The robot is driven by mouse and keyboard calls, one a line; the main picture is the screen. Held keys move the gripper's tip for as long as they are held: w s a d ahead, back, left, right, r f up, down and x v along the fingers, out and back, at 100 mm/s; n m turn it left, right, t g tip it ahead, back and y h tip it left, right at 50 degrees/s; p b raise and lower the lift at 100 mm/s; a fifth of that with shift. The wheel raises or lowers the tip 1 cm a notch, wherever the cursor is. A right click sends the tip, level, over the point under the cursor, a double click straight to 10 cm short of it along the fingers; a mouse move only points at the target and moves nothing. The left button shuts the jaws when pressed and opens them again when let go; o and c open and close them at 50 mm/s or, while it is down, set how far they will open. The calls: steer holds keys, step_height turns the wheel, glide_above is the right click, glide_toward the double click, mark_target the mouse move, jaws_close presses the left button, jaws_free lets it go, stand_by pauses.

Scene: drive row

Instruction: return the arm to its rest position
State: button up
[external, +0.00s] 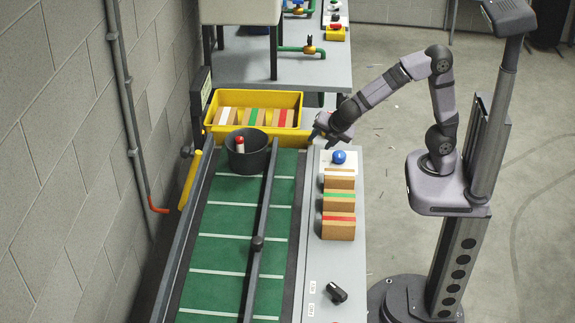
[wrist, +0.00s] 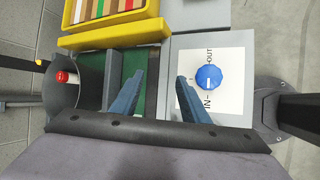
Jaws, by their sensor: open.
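My gripper (external: 328,130) is at the end of my arm, raised above the far end of the grey side panel, close to the yellow bin's right end. In the wrist view my gripper (wrist: 157,92) shows two blue-grey fingers spread apart with nothing between them. My arm reaches left from its column and bends at the elbow. A blue knob (external: 339,157) sits on the panel just below the gripper. In the wrist view the blue knob (wrist: 209,77) is on a white plate marked IN and OUT, to the right of the fingers.
A yellow bin (external: 215,134) of striped blocks stands beyond the green conveyor (external: 222,221). A dark bucket (external: 247,160) holds a red-and-white item. Wooden blocks (external: 338,230) with coloured stripes line the panel. Floor right of the panel is mostly clear.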

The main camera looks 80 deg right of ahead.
steer(key=s+a+r+m+g+y+p, duration=0.1)
steer(key=s+a+m+g+y+p, duration=0.1)
steer(key=s+m, duration=0.6)
steer(key=s+a+r+m+g+y+p, duration=0.1)
steer(key=s+a+m+g+y+p, duration=0.1)
steer(key=s+a+m+y+p, duration=0.2)
steer(key=shift+s+a+r+m+p, duration=0.35)
steer(key=shift+s+m+p, duration=1)
steer(key=shift+s+m, duration=0.95)
steer(key=shift+s+f+n, duration=0.1)
steer(key=shift+s+n, duration=0.15)
steer(key=shift+n, duration=0.05)
